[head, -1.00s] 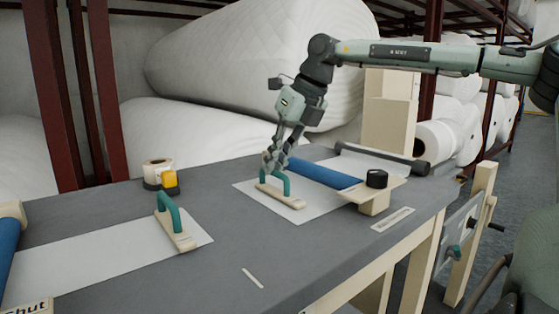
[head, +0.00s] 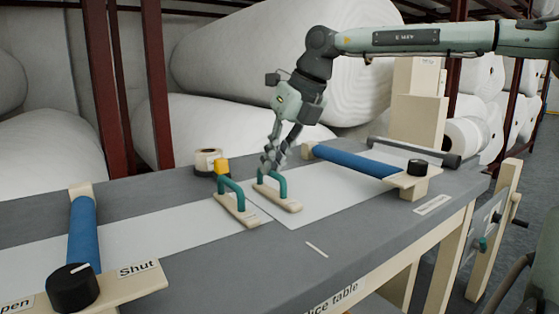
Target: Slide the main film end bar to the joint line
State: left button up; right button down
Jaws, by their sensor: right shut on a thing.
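The main film end bar (head: 279,199) is a pale wooden bar with a green arched handle, lying across the end of a white film sheet (head: 335,196) on the grey table. My right gripper (head: 271,167) is shut on its handle from above. A second, similar end bar (head: 236,209) with a green handle lies close by on the left, on the end of the other white film (head: 125,240). The two bars are roughly parallel with a narrow gap between them. A thin pale mark (head: 317,249) lies on the table in front of them. My left gripper is not in view.
A blue roller (head: 354,163) stands at the right and another blue roller (head: 84,233) at the left, beside a black knob (head: 73,287) and a "Shut" label (head: 137,268). A tape roll (head: 207,160) and a yellow item (head: 222,167) sit behind the bars. Large white rolls fill the background.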

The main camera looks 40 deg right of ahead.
jog(key=shift+a, duration=0.2)
jog(key=c, duration=1.6)
grip_release()
jog(key=shift+a, duration=0.15)
jog(key=shift+o, duration=0.2)
jog(key=shift+s+r, duration=0.1)
jog(key=shift+r, duration=0.25)
jog(key=v, duration=1.1)
jog(key=shift+r, duration=0.15)
